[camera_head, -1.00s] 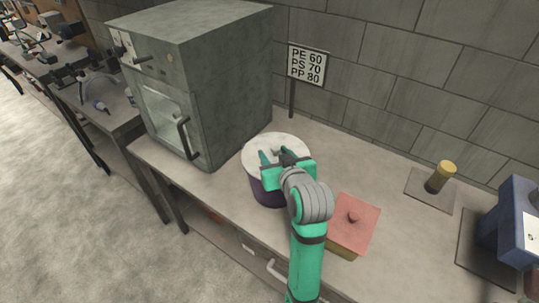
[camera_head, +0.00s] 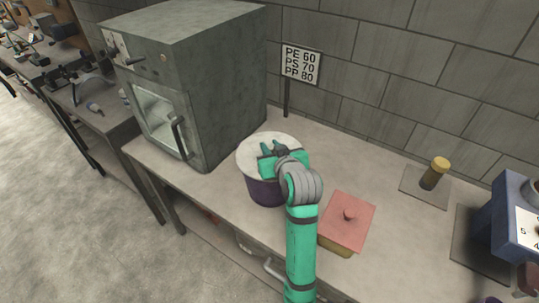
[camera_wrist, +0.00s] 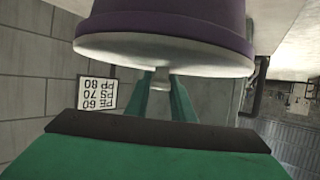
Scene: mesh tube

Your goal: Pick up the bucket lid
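The bucket (camera_head: 266,190) is dark purple and stands upright on the bench in front of the oven. Its round white lid (camera_head: 258,150) lies on top of it. In the wrist view, which is upside down, the lid (camera_wrist: 120,50) hangs below the purple bucket (camera_wrist: 190,12), with a small pale knob (camera_wrist: 162,87) at its middle. My gripper (camera_head: 273,147) is over the lid. Its two green fingers (camera_wrist: 162,95) stand on either side of the knob, close against it with little or no gap. The lid looks flat on the rim.
A grey oven (camera_head: 225,90) stands left of the bucket. A red-lidded box (camera_head: 346,222) sits close to the right of my arm. A sign (camera_head: 300,64) stands behind. A yellow-topped cylinder (camera_head: 435,173) and a blue device (camera_head: 505,225) are farther right.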

